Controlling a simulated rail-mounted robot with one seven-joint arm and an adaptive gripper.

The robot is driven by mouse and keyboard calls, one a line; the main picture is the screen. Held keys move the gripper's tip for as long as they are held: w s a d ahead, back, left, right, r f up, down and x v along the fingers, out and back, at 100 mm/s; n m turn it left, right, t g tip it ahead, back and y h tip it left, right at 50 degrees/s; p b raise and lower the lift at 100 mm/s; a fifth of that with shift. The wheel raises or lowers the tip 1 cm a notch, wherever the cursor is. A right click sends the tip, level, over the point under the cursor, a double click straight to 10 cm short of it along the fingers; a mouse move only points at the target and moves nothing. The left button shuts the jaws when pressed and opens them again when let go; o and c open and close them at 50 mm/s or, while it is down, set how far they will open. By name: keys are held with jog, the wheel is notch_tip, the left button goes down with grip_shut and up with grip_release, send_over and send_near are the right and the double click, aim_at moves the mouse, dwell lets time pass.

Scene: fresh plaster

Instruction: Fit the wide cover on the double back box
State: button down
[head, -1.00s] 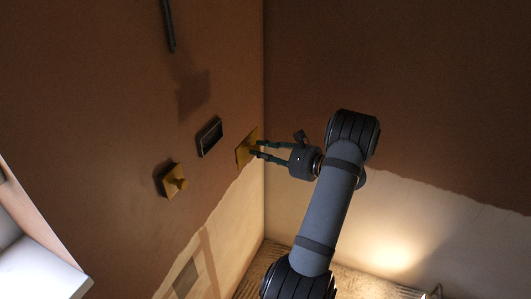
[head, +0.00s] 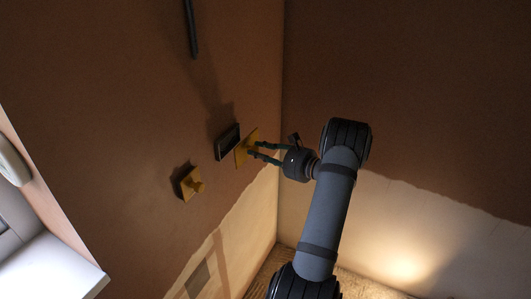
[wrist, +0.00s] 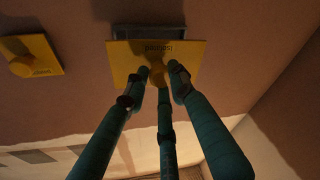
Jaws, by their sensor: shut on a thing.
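The wide cover (head: 243,153) is a flat yellow plate with a knob, held out from the brown wall. In the wrist view the wide cover (wrist: 124,62) lies across the lower part of the double back box (wrist: 148,31), whose grey upper rim shows above it. My gripper (wrist: 157,82) is shut on the cover's knob. In the head view the double back box (head: 225,142) is a dark rectangular frame in the wall, just left of the cover, and my gripper (head: 254,149) reaches in from the right. Whether cover and box touch, I cannot tell.
A smaller yellow cover (head: 188,187) with a knob sits on the wall to the lower left; it also shows in the wrist view (wrist: 35,55). A dark conduit (head: 190,28) runs down the wall above. A white window sill (head: 65,270) juts out at the lower left.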

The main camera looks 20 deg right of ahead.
aim_at(246, 147)
jog(key=shift+w+a+p, duration=0.55)
jog(key=shift+w+a, duration=0.75)
jog(key=shift+a, duration=0.15)
jog(key=shift+w+a, duration=0.15)
jog(key=shift+w+a+b, duration=0.4)
jog(key=shift+a+b, duration=0.05)
jog(key=shift+r+b, duration=0.1)
jog(key=shift+b, duration=0.25)
jog(key=shift+w+a, duration=0.15)
jog(key=shift+a, duration=0.05)
jog(key=shift+r, duration=0.1)
jog(key=shift+b, duration=0.65)
jog(key=shift+a, duration=0.1)
dwell(0.5)
jog(key=shift+b, duration=0.65)
